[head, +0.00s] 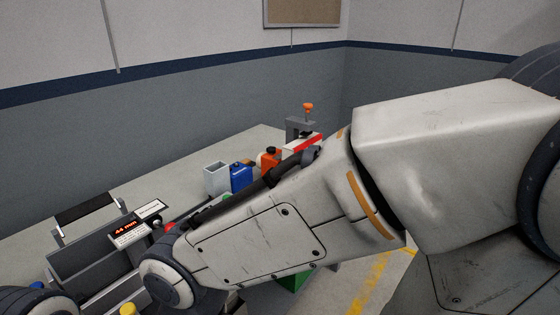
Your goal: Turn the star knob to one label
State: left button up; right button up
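I cannot make out a star knob for certain. My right arm crosses the head view from the right and covers much of the bench. A small display (126,229) reading "44 mm" in orange stands at the lower left, with white label plates (150,209) beside it. A red rounded part (171,226) shows just right of it, partly hidden by my arm. An orange-topped part (308,108) stands upright on a grey frame (299,127) at the back. Neither gripper shows in this view.
A grey bench (137,187) holds a grey open bin (216,178), a blue container (241,177) and an orange container (269,159). Yellow floor marking (371,278) shows at the lower right.

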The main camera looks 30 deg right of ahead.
aim_at(271, 149)
jog(key=z, duration=0.35)
jog(key=k, duration=0.45)
jog(key=z, duration=1.4)
jog(key=i, duration=0.95)
jog(key=u, duration=0.8)
jog(key=i, duration=0.85)
jog(key=u, duration=0.8)
